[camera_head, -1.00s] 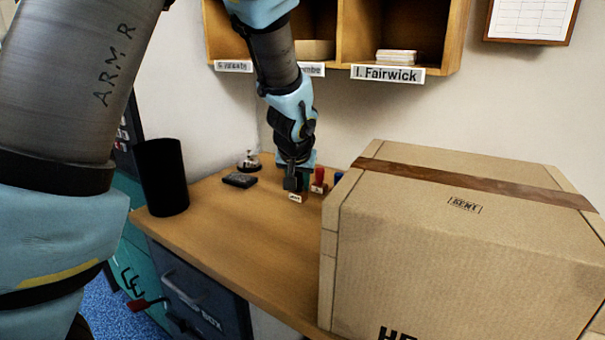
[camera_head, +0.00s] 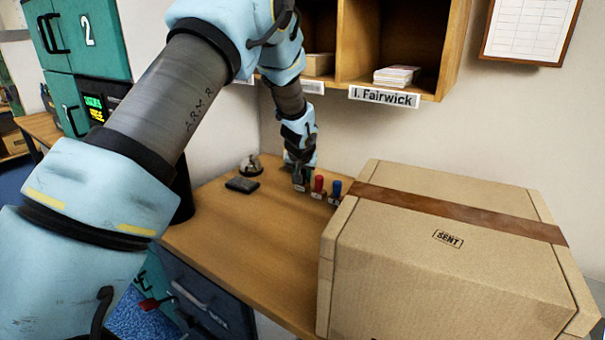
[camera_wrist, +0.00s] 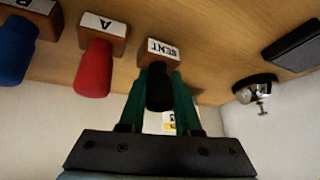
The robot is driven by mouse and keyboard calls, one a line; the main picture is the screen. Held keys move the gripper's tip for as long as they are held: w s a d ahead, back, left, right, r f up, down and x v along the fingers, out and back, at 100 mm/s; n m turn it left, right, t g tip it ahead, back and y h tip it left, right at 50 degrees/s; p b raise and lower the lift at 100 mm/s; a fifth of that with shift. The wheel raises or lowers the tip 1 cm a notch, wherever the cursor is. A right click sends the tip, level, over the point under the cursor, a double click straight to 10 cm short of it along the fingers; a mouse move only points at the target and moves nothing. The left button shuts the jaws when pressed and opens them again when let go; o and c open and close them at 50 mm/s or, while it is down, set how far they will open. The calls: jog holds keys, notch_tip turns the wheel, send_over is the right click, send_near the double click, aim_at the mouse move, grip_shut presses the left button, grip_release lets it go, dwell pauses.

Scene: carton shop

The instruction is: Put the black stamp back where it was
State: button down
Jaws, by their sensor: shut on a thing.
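The black stamp (camera_wrist: 159,90) has a wooden block marked SENT. In the wrist view my gripper (camera_wrist: 160,78) is shut on its black handle, one green finger on each side. The block is at or just above the desk top; I cannot tell if it touches. The red stamp (camera_wrist: 93,68) and the blue stamp (camera_wrist: 16,50) stand in a row beside it. In the head view my gripper (camera_head: 300,178) is at the back of the desk, left of the red stamp (camera_head: 318,186) and the blue stamp (camera_head: 335,190). The black stamp is mostly hidden there.
A large carton (camera_head: 450,265) stamped SENT fills the right of the desk (camera_head: 235,225). A dark ink pad (camera_head: 242,184) and a bell (camera_head: 250,165) lie left of my gripper. Pigeonholes (camera_head: 430,60) hang above. The desk's front left is clear.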

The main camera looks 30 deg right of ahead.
jog(key=shift+f, duration=0.3)
jog(key=c, duration=0.6)
grip_release()
jog(key=shift+r, duration=0.2)
jog(key=b+v, duration=0.3)
jog(key=v, duration=0.9)
jog(key=shift+b, duration=0.35)
